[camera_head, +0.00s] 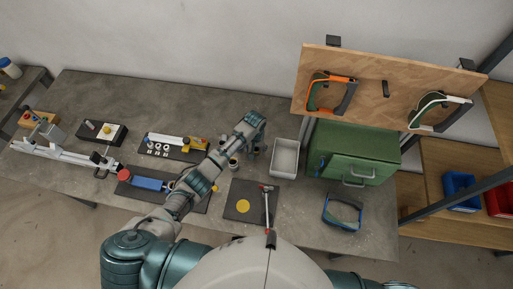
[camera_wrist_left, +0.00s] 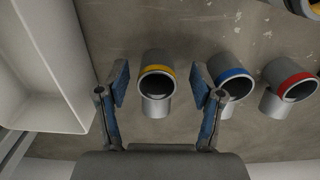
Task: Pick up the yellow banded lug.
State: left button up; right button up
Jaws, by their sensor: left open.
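The yellow banded lug (camera_wrist_left: 157,70) is a grey cylinder with a yellow ring and a dark open bore, standing on the table in the left wrist view. My left gripper (camera_wrist_left: 159,82) is open, with one blue-padded finger on each side of the lug in the picture; the gap in depth is hard to tell. In the head view my left gripper (camera_head: 257,142) is over the table by the white bin, and it hides much of the lugs. The lug's colour band cannot be made out there. My right gripper is not in view.
A blue banded lug (camera_wrist_left: 233,78) stands close beside the right finger, with a red banded lug (camera_wrist_left: 290,80) further right. A white bin (camera_wrist_left: 45,70) is close on the left. In the head view a green cabinet (camera_head: 352,150) stands right of the bin.

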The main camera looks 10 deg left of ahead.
pick_arm(q)
jog(key=shift+a, duration=0.1)
jog(key=c, duration=1.3)
jog(key=shift+o, duration=0.2)
jog(key=shift+d, duration=0.3)
jog(key=shift+d+r, duration=0.1)
